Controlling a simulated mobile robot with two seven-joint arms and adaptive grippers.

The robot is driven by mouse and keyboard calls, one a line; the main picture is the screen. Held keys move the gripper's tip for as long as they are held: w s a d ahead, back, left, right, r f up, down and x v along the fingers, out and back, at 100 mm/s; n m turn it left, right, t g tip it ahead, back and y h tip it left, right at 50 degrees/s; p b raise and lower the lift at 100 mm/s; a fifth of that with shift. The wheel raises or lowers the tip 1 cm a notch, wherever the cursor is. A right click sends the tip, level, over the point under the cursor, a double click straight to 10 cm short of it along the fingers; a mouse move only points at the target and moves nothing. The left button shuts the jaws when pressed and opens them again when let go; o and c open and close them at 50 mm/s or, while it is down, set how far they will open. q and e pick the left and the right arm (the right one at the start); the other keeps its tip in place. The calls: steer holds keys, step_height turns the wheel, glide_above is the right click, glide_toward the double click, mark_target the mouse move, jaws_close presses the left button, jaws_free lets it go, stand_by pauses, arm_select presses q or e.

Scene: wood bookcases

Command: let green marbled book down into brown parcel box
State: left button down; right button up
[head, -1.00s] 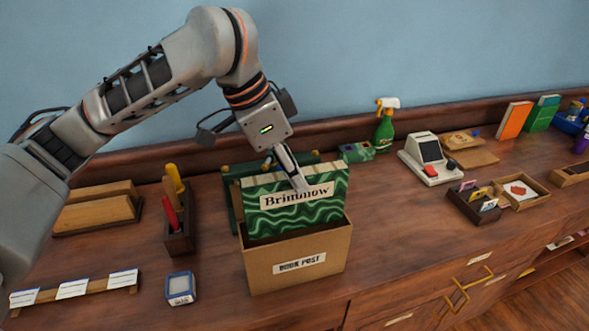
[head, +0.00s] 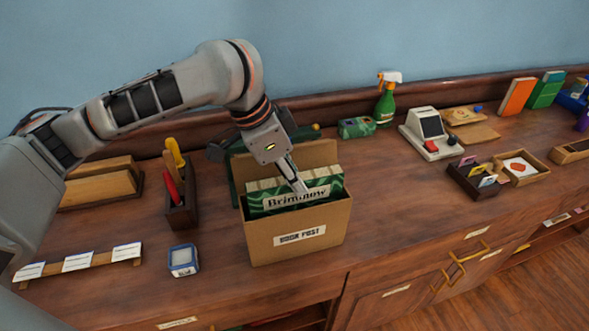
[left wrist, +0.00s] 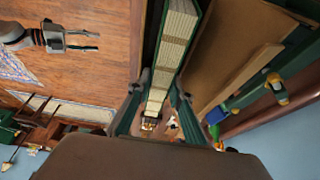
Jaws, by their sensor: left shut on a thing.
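The green marbled book (head: 290,196), with a "Brimmow" label, stands upright mostly inside the brown parcel box (head: 298,248). Only its upper part shows above the box's front wall; its lower part is hidden. The box is marked "BOOK POST" and its back flap stands up behind the book. My left gripper (head: 300,186) is shut on the top of the book, coming from above. In the left wrist view the book's pale page edges (left wrist: 177,45) run between the two fingers. In that view my right gripper (left wrist: 82,41) is far off, with its fingers apart and nothing between them.
A wooden holder (head: 180,205) with red and yellow handled tools stands left of the box. A green spray bottle (head: 386,103) and a card terminal (head: 428,132) stand at back right. The counter just right of the box is clear.

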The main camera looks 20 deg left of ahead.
arm_select(q)
steer(key=shift+f, duration=0.15)
steer(key=c, duration=1.7)
jaws_free()
steer(key=shift+f, duration=0.1)
steer(key=o, duration=0.4)
